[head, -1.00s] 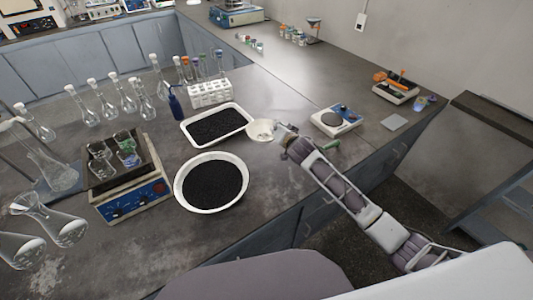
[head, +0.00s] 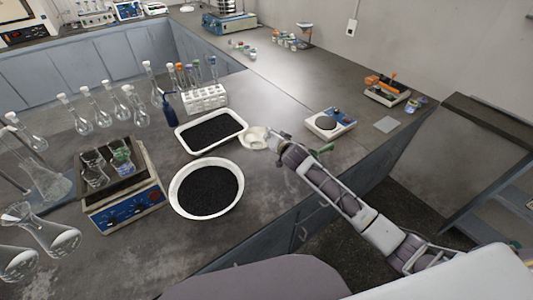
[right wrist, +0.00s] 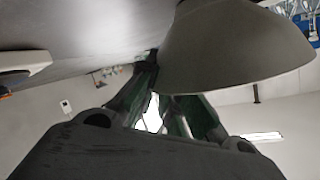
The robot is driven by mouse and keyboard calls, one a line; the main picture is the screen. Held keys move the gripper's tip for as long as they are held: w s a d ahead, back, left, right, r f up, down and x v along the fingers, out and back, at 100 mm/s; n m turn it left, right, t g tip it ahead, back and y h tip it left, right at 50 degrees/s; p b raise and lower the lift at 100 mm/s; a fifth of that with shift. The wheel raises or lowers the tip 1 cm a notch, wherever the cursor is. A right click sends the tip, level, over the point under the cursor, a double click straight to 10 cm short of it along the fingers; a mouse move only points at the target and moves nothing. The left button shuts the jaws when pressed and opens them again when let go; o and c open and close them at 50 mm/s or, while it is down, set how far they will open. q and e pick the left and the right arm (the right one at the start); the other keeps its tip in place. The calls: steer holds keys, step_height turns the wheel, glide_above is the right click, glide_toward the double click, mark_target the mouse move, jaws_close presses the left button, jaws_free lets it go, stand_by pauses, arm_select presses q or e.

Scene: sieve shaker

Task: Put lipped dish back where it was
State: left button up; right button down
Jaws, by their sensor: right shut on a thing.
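The white lipped dish (head: 254,138) is at my right gripper (head: 270,142), just right of the rectangular tray in the head view. My right gripper is shut on the dish. In the right wrist view the dish (right wrist: 235,45) fills the upper right, close to the green-grey fingers (right wrist: 165,95). I cannot tell whether the dish touches the bench. My left gripper is not in view.
A white tray (head: 181,141) and a round white bowl (head: 174,201), both holding black grains, are left of the dish. A small balance-like device (head: 330,122) stands to its right. A blue bottle (head: 170,106) and a tube rack (head: 205,97) stand behind the tray.

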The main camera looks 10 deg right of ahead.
steer(key=shift+f, duration=2.25)
steer(key=shift+f, duration=0.65)
step_height(320, 180, down, 2)
steer(key=shift+f, duration=0.15)
